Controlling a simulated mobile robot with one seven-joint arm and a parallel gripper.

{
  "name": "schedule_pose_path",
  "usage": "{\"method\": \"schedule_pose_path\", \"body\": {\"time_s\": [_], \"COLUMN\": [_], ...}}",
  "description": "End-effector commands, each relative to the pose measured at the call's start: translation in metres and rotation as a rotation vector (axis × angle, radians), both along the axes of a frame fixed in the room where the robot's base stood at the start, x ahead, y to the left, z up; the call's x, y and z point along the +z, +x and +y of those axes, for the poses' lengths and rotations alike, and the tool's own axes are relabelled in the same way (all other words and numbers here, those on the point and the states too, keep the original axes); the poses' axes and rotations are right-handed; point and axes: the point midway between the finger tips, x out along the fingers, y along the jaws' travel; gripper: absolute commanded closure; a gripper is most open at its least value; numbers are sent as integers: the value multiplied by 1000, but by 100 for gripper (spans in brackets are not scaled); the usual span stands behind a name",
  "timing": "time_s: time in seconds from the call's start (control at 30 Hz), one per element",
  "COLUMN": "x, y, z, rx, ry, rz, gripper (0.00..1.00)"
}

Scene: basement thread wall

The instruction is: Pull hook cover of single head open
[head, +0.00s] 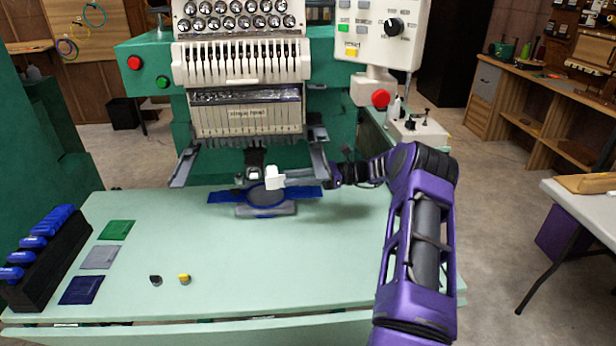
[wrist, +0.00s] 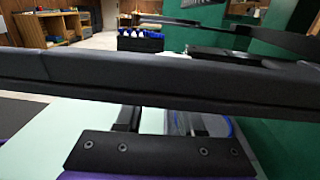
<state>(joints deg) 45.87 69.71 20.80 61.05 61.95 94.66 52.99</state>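The single-head embroidery machine (head: 245,65) stands at the back of the pale green table. Its lower arm (head: 265,211) shows as a grey block under a dark blue hoop (head: 266,196). I cannot make out the hook cover clearly; the hoop and my gripper crowd that spot. My gripper (head: 277,178) reaches in from the right, just above the hoop, under the needle case. In the wrist view its two dark fingers stand apart at their bases, with their tips hidden behind a black bar (wrist: 170,78). No object shows between the visible parts of the fingers.
Grey brackets (head: 319,165) flank the needle area near my wrist. A control panel (head: 378,30) hangs at upper right. A black rack of blue spools (head: 45,250) stands at the left, beside fabric squares (head: 99,257) and two small bobbins (head: 184,279).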

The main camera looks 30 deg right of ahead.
Motion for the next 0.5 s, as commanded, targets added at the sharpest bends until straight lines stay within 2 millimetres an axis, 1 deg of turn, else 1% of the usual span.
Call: {"method": "schedule_pose_path", "body": {"time_s": [0.17,0.3,0.4,0.5], "x": [-1,-2,-2,-1], "y": [-9,-19,-25,-29], "z": [-31,-62,-81,-94], "rx": [-5,-5,-3,-2], "ry": [-2,-1,-1,0], "rz": [1,-1,-1,-1], "gripper": [62,62,62,62]}}
